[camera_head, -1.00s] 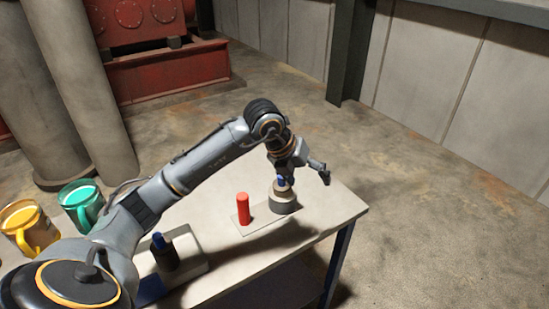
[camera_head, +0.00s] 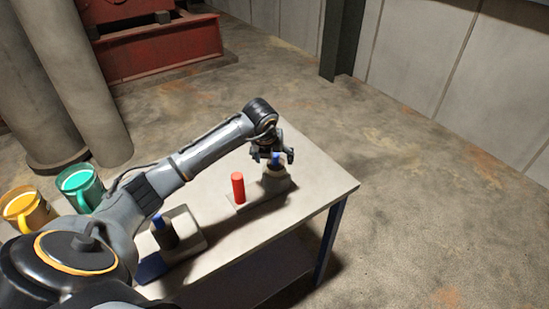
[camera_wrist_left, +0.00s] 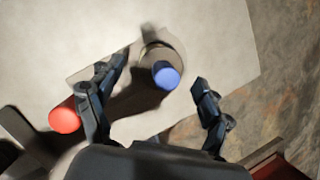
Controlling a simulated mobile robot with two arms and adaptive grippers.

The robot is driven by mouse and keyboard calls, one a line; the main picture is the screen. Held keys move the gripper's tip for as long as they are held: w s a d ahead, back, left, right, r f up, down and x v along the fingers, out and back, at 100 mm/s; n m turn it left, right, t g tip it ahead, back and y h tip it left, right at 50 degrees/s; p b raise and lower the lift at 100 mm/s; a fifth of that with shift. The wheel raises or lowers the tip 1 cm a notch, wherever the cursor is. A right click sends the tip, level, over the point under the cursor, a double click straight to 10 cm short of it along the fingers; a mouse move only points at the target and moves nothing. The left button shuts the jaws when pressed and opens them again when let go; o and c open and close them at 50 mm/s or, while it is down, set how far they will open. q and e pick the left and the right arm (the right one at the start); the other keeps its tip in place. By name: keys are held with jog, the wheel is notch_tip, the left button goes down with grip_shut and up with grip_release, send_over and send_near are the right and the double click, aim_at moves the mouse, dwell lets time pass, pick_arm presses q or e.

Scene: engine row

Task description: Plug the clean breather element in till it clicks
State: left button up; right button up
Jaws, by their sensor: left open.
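A blue-topped part (camera_head: 275,160) stands upright on a pale round base on a thin plate at the table's far right. In the left wrist view its round blue top (camera_wrist_left: 166,75) shows, with the pale round base (camera_wrist_left: 158,48) beneath. My left gripper (camera_head: 272,155) is open just above it, with one finger to each side. No contact with the fingers is visible. I cannot tell which one is the clean breather element. My right gripper is out of view.
A red cylinder (camera_head: 238,187) stands on the thin plate close to the left gripper; it also shows in the left wrist view (camera_wrist_left: 64,116). Green (camera_head: 80,189) and yellow (camera_head: 27,210) mugs stand at the left. The table's (camera_head: 262,231) right front is clear.

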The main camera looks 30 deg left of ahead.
aim_at(276, 167)
pick_arm(q)
jog(key=shift+x, duration=1.35)
jog(key=shift+c, duration=0.4)
jog(key=c, duration=1.2)
jog(key=shift+s+d+f+b, duration=0.1)
jog(key=shift+s+f+b, duration=0.05)
jog(key=shift+f+b, duration=0.35)
